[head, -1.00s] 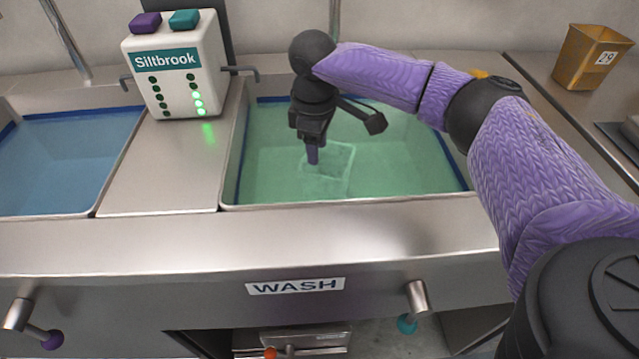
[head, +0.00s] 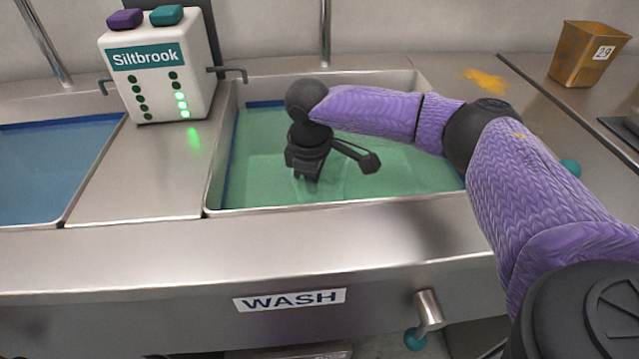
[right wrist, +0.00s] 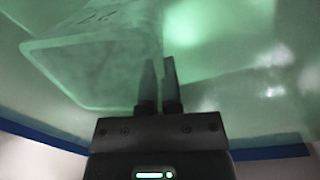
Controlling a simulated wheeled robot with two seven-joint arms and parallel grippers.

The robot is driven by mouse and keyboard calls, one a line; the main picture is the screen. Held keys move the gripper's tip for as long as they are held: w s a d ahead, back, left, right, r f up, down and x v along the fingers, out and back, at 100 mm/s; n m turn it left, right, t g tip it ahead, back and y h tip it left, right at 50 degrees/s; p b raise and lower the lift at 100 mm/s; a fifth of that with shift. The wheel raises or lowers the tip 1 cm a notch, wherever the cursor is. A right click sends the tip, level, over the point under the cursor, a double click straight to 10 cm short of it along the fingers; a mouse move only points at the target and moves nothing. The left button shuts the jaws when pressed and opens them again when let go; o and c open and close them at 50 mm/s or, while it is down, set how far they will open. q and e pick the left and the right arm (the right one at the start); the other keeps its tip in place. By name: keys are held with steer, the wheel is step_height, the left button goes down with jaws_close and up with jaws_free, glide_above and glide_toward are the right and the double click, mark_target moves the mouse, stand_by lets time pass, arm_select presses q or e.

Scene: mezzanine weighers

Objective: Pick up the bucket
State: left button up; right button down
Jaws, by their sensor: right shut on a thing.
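A clear, see-through bucket (head: 338,182) sits in the green water of the wash basin (head: 340,207); only a faint outline shows in the head view. In the right wrist view the bucket (right wrist: 95,68) fills the upper left, with a blurred mark on it. My right gripper (head: 305,178) points down into the water, its fingertips hidden there in the head view. In the right wrist view the right gripper (right wrist: 160,75) has its two fingers close together on the bucket's wall. My left gripper is not in view.
A Siltbrook control box (head: 160,70) with green lights stands left of the basin. A blue-water basin (head: 40,165) lies further left. An ochre container (head: 588,55) labelled 29 stands on the right counter, near a yellow stain (head: 485,79). A tap pipe (head: 325,35) rises behind.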

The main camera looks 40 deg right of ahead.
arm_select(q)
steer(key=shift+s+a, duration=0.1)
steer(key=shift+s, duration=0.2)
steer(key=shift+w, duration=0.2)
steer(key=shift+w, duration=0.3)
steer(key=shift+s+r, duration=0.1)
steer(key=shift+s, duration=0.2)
arm_select(e)
steer(key=shift+r, duration=0.15)
